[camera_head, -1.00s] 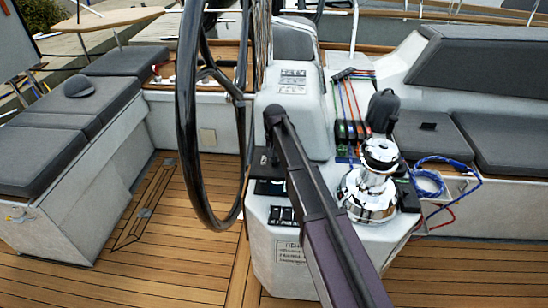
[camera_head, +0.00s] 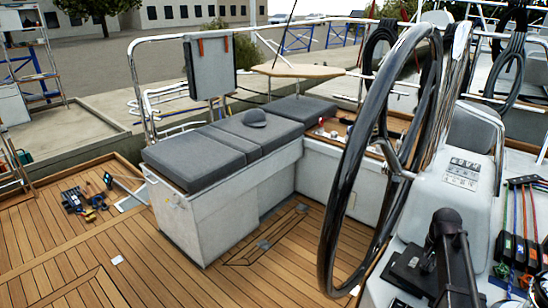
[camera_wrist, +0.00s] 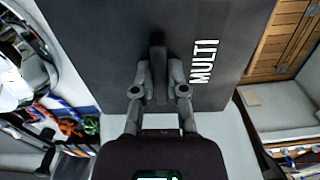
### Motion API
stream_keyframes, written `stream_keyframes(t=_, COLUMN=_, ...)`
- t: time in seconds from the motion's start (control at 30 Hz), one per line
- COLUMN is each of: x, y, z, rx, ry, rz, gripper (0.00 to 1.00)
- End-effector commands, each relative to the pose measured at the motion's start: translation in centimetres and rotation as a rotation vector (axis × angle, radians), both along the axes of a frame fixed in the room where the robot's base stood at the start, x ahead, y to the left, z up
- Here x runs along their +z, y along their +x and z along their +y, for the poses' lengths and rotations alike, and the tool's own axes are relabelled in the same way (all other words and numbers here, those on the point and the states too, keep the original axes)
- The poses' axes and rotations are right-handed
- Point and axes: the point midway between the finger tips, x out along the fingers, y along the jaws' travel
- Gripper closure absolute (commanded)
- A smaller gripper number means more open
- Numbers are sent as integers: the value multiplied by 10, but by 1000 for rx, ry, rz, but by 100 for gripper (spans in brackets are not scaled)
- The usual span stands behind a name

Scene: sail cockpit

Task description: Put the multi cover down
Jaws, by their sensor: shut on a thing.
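The multi cover (camera_wrist: 215,85) is a flat dark panel with white "MULTI" lettering. It fills the upper middle of the wrist view, close in front of my gripper (camera_wrist: 159,75). The two fingers are shut on a raised dark grip on the cover's face. The cover's far edge runs out of the top of the wrist view, and what lies behind it is hidden. I cannot make out the cover or my fingers in the head view.
A large black steering wheel (camera_head: 338,205) stands before a white pedestal (camera_head: 452,182). Grey bench cushions (camera_head: 195,160) at the left carry a dark cap (camera_head: 254,118). Tools (camera_head: 82,199) lie on the deck at far left. The teak floor (camera_head: 190,285) is mostly clear.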

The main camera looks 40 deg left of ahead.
Motion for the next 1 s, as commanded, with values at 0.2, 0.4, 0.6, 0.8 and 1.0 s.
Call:
stream_keyframes(t=0.2, x=-20, y=-65, z=-53, rx=-121, ry=0, rz=0, gripper=100)
stream_keyframes(t=0.4, x=-28, y=-98, z=-80, rx=-196, ry=0, rz=0, gripper=100)
stream_keyframes(t=0.6, x=-29, y=-103, z=-86, rx=-217, ry=0, rz=-1, gripper=100)
stream_keyframes(t=0.8, x=-28, y=-103, z=-86, rx=-216, ry=0, rz=0, gripper=100)
stream_keyframes(t=1.0, x=-28, y=-103, z=-85, rx=-215, ry=0, rz=0, gripper=100)
